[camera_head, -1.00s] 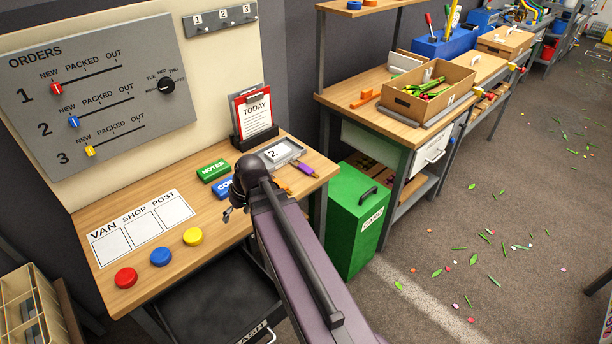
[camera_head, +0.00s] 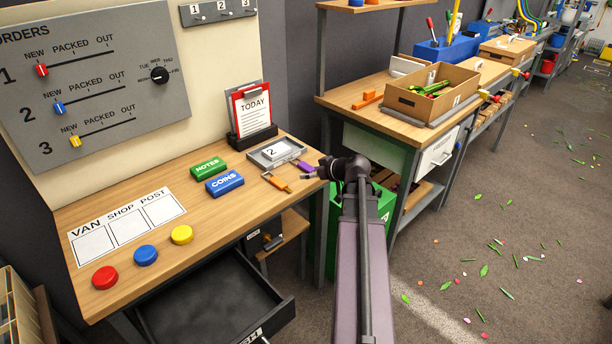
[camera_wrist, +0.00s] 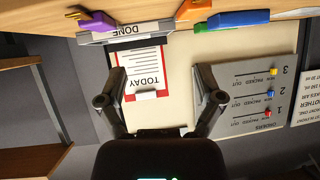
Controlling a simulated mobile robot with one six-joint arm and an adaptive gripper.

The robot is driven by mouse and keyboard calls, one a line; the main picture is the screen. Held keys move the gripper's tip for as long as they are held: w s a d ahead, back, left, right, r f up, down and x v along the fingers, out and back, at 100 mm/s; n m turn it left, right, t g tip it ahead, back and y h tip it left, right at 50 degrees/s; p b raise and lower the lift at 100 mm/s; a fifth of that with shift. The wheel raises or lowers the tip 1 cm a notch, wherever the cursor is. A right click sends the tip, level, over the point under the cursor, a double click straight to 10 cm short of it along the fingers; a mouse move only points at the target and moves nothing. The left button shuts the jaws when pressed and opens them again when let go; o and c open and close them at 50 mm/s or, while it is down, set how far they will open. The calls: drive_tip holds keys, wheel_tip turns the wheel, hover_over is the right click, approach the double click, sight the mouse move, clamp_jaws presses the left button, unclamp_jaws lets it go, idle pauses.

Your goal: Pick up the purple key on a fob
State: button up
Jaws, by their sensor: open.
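My gripper (camera_head: 317,170) is at the desk's right edge, close to the purple fob in the head view. In the wrist view my gripper (camera_wrist: 161,70) is open with nothing between its fingers. The purple fob lies beyond the left finger, outside the gap. I cannot tell whether they touch.
An orange-handled key (camera_head: 277,182) lies left of the purple one. The grey tray (camera_head: 265,159) and TODAY clipboard stand (camera_head: 253,136) are behind. Green NOTES (camera_head: 208,169) and blue COINS (camera_head: 224,184) blocks are further left. An open drawer (camera_head: 210,308) juts out below the desk.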

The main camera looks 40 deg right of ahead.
drive_tip(key=t+h+b, duration=0.1)
drive_tip(key=t, duration=0.1)
approach(305, 167)
drive_tip(key=s+r, duration=0.3)
drive_tip(key=shift+d+f, duration=0.2)
drive_tip(key=shift+d, duration=0.1)
drive_tip(key=shift+w+f+b, duration=0.1)
drive_tip(key=shift+b, duration=0.2)
drive_tip(key=b+x, duration=0.3)
drive_tip(key=x, duration=0.4)
drive_tip(key=shift+f, duration=0.25)
drive_tip(key=shift+w+f, duration=0.15)
drive_tip(key=shift+w, duration=0.45)
